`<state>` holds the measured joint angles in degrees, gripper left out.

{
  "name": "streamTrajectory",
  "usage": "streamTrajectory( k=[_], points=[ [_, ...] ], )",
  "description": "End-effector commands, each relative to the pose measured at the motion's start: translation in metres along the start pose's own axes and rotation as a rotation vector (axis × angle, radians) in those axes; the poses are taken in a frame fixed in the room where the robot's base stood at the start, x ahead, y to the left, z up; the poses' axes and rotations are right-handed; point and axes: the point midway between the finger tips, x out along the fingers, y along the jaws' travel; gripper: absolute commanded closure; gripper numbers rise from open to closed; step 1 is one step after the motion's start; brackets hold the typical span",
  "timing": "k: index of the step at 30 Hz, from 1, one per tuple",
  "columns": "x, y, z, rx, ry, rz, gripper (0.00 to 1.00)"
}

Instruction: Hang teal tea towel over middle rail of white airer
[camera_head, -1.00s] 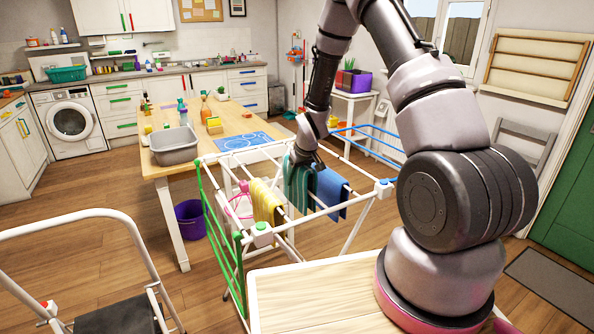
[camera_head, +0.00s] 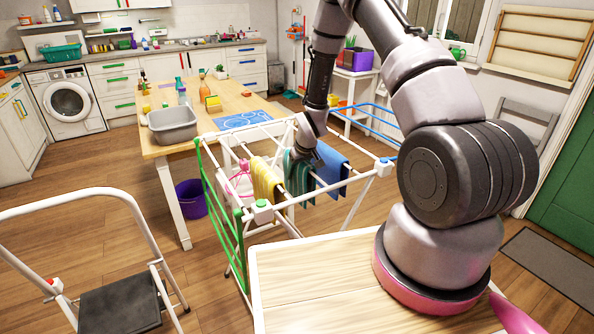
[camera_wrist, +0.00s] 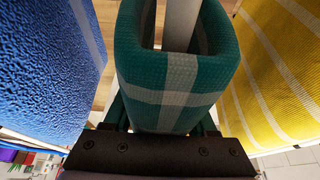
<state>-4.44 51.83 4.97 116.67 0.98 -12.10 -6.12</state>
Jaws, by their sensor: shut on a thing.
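The teal tea towel (camera_head: 297,182) hangs at the middle of the white airer (camera_head: 374,190), between a yellow cloth and a blue cloth. My gripper (camera_head: 303,157) is shut on its top from above. In the wrist view, the teal towel (camera_wrist: 178,75), with pale stripes, bends in a loop directly in front of the dark gripper body. A white rail (camera_wrist: 181,25) shows inside the loop. The fingertips are mostly hidden by the towel, and I cannot tell whether the cloth touches the rail.
The yellow cloth (camera_head: 266,180) and the blue cloth (camera_head: 332,172) hang close on either side. A wooden table (camera_head: 160,165) with a grey basin (camera_head: 172,125) stands behind the airer. A step stool (camera_head: 120,300) is at front left, a wooden top (camera_head: 310,280) at front.

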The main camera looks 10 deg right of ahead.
Motion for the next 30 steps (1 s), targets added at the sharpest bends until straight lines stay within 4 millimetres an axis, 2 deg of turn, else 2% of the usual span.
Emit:
streamTrajectory(
  k=[3,4,6,17,20,30],
  points=[
    [0.0,0.0,0.0,0.0,0.001,0.0,1.0],
    [0.0,0.0,0.0,0.0,0.001,0.0,0.31],
    [0.0,0.0,0.0,0.0,0.001,0.0,0.08],
    [-0.004,0.0,-0.001,0.0,0.001,0.0,0.08],
    [-0.014,0.0,-0.001,0.0,0.002,0.0,0.08],
    [-0.08,0.001,-0.001,0.001,0.002,0.001,0.08]
  ],
)
